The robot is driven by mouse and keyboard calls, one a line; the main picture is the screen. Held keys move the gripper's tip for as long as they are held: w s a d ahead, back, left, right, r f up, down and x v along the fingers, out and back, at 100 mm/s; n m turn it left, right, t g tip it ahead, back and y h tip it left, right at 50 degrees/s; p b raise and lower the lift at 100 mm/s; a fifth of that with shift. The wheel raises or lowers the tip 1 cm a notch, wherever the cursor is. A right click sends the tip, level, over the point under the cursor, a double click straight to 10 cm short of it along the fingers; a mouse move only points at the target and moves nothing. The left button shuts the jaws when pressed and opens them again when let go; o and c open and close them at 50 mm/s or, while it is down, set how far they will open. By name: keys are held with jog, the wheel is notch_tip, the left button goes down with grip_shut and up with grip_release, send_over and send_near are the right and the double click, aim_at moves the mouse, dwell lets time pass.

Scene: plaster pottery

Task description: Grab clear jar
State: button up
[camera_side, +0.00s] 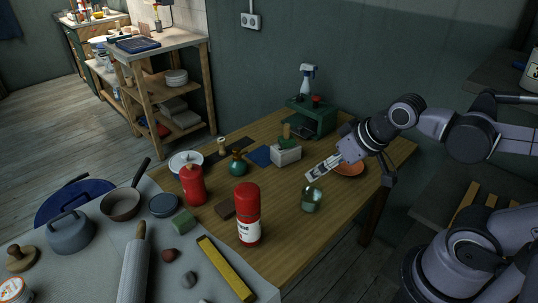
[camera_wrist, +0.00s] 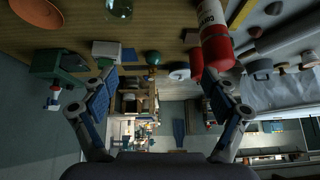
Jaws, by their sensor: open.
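The clear jar (camera_side: 312,200) is a small greenish see-through jar standing upright on the wooden table, near its front edge. In the wrist view it shows at the top edge (camera_wrist: 119,9), cut off by the frame, left of centre. My gripper (camera_side: 314,174) is just above and behind the jar in the side view, apart from it as far as I can tell. In the wrist view the two fingers of my gripper (camera_wrist: 158,88) are spread wide with nothing between them. The jar lies beyond the fingertips, not between them.
An orange dish (camera_side: 350,169) lies right of the jar. Bare tabletop surrounds the jar.

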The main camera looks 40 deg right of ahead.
jog(key=w+d+f+m+g, duration=0.2)
jog(key=w+d+m+g, duration=0.15)
jog(key=w+m, duration=0.4)
jog(key=m+g, duration=0.3)
jog(key=m, duration=0.8)
send_over(312, 190)
jog(key=s+a, duration=0.1)
jog(key=a, duration=0.1)
notch_tip(312, 190, down, 8)
jog(key=shift+s+a+f, duration=0.1)
jog(key=shift+f, duration=1.7)
jog(key=shift+s+a+f, duration=0.1)
jog(key=shift+s+f, duration=0.05)
jog(key=shift+f, duration=1.7)
jog(key=shift+s+a+f, duration=0.1)
jog(key=shift+f, duration=1.7)
jog(key=c, duration=1.6)
